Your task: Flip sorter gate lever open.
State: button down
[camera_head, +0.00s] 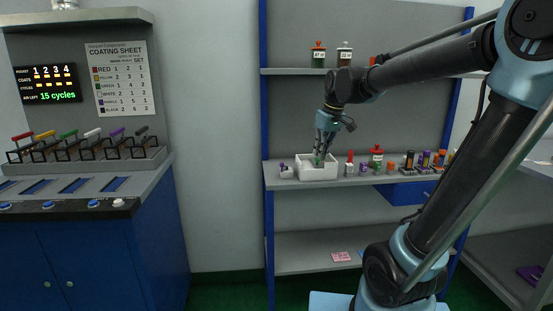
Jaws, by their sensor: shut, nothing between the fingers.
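My gripper (320,152) is at the back shelf, pointing down over a white open-topped box (318,174). It is shut, with its tips at or just inside the box opening. A small green thing shows by the fingertips; I cannot tell whether it touches them. I cannot make out a sorter gate lever for certain. On the left station stands a row of black frames with coloured handles: red (22,136), yellow (45,134), green (68,134), white (92,132), purple (117,131) and black (142,130).
A white piece (286,172) lies left of the box. Bottles and small coloured jars, including a red-capped jar (376,155), crowd the shelf to its right. A coating sheet (119,78) and a lit display (47,83) hang above the left station. Floor is clear between the units.

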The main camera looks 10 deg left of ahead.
jog(key=w+a+r+n, duration=0.2)
jog(key=w+a, duration=0.2)
jog(key=a, duration=0.4)
jog(key=w+a+r+n+y, duration=0.1)
jog(key=w+a+r+n, duration=0.1)
jog(key=a, duration=0.7)
jog(key=shift+w+a, duration=0.3)
jog(key=shift+w, duration=0.55)
jog(key=x, duration=0.9)
jog(key=shift+s+a+f, duration=0.1)
jog(key=shift+a+f, duration=0.05)
jog(key=shift+f, duration=0.45)
jog(key=shift+s+d, duration=0.5)
jog(key=shift+d, duration=0.35)
jog(key=shift+s+d, duration=0.45)
jog(key=shift+d, duration=0.4)
jog(key=shift+s+a+g, duration=0.15)
jog(key=shift+a+g, duration=0.05)
jog(key=shift+g, duration=0.1)
jog(key=shift+d, duration=0.2)
